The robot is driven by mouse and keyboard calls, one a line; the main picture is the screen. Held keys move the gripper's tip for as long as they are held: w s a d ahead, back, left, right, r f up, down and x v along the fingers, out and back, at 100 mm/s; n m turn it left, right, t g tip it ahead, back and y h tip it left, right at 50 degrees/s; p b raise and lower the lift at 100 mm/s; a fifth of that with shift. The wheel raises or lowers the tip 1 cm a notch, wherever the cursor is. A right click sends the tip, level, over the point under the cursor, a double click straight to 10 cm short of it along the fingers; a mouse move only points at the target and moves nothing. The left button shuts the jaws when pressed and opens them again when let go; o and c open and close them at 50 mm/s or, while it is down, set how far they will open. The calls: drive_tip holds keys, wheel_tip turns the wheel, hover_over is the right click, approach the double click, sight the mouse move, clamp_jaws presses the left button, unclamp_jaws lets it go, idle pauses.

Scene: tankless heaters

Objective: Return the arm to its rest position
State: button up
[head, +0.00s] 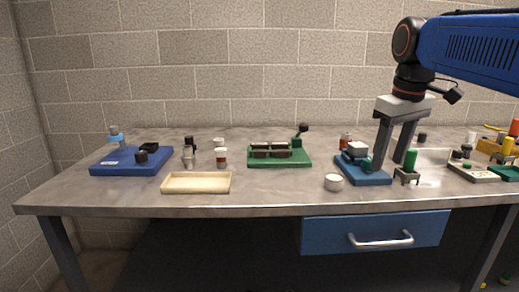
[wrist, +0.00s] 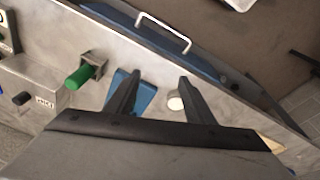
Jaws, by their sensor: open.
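My gripper (head: 389,165) hangs from my blue arm at the right of the head view, fingers pointing down over the right part of the workbench (head: 290,190). Its two fingers are apart with nothing between them. In the head view its tips overlap a blue fixture (head: 366,176) and sit close to a green cylinder (head: 410,160) in a small grey holder. In the wrist view the gripper (wrist: 155,80) shows two spread dark fingers, with the green cylinder (wrist: 79,77) to their left. A white round cup (wrist: 175,101) shows between the fingers. I cannot tell the tips' height above the bench.
A green fixture (head: 300,160), a cream tray (head: 196,191), small bottles (head: 221,158) and a blue fixture (head: 110,162) stand centre to left. A grey panel (head: 474,173) and yellow parts stand right. A blue drawer (head: 330,234) is under the bench. The front centre is bare.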

drive_tip(key=s+a+f+m+t, duration=0.1)
drive_tip(key=s+f+m, duration=0.1)
drive_tip(key=s+f, duration=0.7)
drive_tip(key=s+f+m+t, duration=0.1)
drive_tip(key=s+f+m, duration=0.1)
drive_tip(key=s+f, duration=0.7)
wheel_tip(320, 180, down, 8)
drive_tip(key=shift+s+a+r+t, duration=0.15)
drive_tip(key=shift+s+a+t, duration=0.05)
drive_tip(key=shift+a+t, duration=0.15)
